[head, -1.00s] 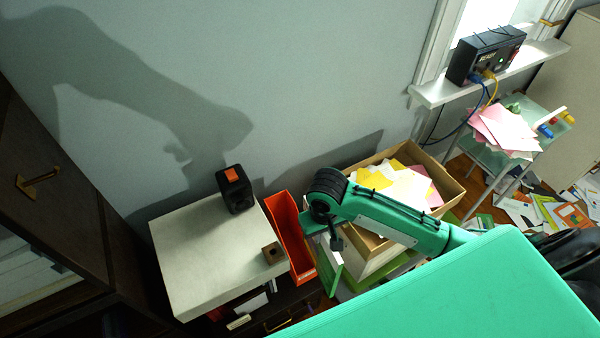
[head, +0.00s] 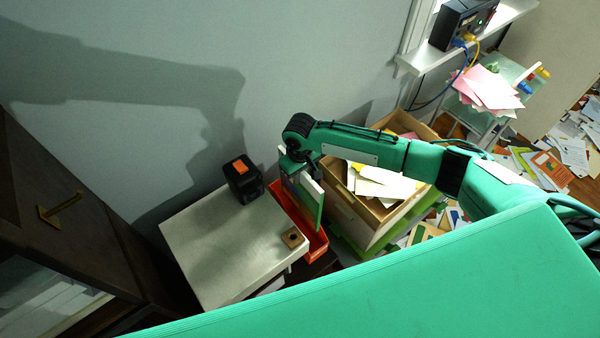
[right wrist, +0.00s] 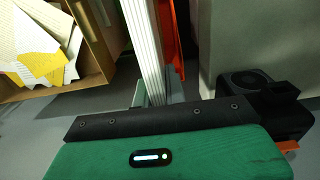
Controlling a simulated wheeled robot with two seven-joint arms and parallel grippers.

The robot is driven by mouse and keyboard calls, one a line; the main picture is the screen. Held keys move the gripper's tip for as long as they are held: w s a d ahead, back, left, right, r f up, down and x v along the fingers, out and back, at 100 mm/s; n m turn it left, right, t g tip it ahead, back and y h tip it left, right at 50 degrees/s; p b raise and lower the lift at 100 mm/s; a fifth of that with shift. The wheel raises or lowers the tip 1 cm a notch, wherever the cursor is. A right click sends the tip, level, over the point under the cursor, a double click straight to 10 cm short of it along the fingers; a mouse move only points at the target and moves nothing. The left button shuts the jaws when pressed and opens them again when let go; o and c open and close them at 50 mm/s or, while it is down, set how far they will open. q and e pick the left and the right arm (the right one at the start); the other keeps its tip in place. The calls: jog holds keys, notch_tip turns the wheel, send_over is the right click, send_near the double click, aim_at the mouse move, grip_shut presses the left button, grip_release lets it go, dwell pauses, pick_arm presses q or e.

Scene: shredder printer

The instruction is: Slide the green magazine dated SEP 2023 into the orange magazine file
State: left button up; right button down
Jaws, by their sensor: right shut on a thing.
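The green magazine (head: 318,205) shows its white page edge and a strip of green cover; its date cannot be read. My right gripper (head: 295,168) is shut on its upper end and holds it upright. In the head view the magazine overlaps the orange magazine file (head: 313,247), which stands against the right side of the pale cabinet. In the right wrist view the magazine (right wrist: 146,45) runs away from the gripper (right wrist: 158,92), with the orange file (right wrist: 172,48) just to its right. I cannot tell whether its lower end is inside the file. My left gripper is not in view.
A black device with an orange top (head: 242,178) and a small brown block (head: 293,238) stand on the pale cabinet (head: 225,255). A box of papers (head: 350,208) is right of the file. The wall is close behind. Papers litter the floor at right.

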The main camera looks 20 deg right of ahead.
aim_at(300, 210)
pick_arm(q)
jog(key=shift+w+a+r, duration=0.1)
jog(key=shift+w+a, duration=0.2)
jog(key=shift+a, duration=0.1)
